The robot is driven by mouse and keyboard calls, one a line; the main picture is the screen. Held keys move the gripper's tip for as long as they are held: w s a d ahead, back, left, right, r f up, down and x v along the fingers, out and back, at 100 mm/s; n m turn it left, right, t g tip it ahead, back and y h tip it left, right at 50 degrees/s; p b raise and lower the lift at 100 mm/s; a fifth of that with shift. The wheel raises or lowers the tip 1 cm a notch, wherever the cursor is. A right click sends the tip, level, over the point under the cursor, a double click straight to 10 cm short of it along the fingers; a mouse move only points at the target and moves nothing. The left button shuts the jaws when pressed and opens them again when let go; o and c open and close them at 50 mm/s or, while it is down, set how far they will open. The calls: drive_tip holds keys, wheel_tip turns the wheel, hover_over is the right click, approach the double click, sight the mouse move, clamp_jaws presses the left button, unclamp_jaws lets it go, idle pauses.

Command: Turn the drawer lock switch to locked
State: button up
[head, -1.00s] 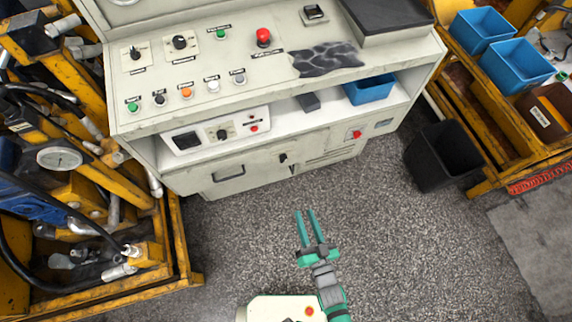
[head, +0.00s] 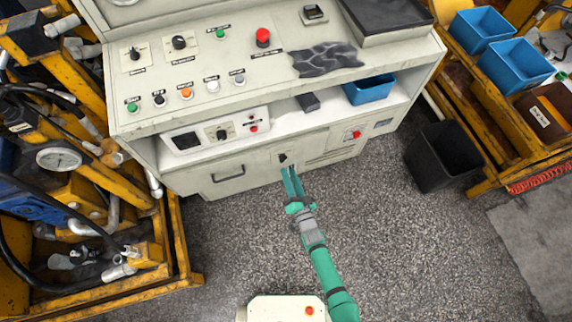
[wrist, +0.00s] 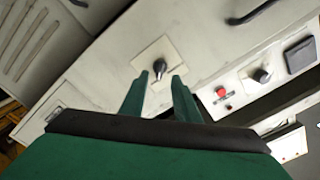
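The drawer lock switch (wrist: 160,68) is a small dark knob on a pale square plate on the cabinet's lower front. In the head view the switch (head: 283,157) shows just beyond my fingertips, right of the drawer handle. My gripper (head: 290,171) is green and reaches up to the cabinet front. In the wrist view its two fingers (wrist: 162,82) stand apart, one on each side of the knob's lower end. The gap between them looks empty or only just reaches the knob. I cannot tell whether they touch it.
The drawer with its dark handle (head: 228,174) is left of the switch. A red knob (head: 356,134) is to its right. The shelf above holds a control box (head: 215,134) and a blue bin (head: 369,90). A black bin (head: 442,156) stands on the floor at right.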

sight(284, 161)
drive_tip(key=shift+x, duration=2.5)
clamp_jaws()
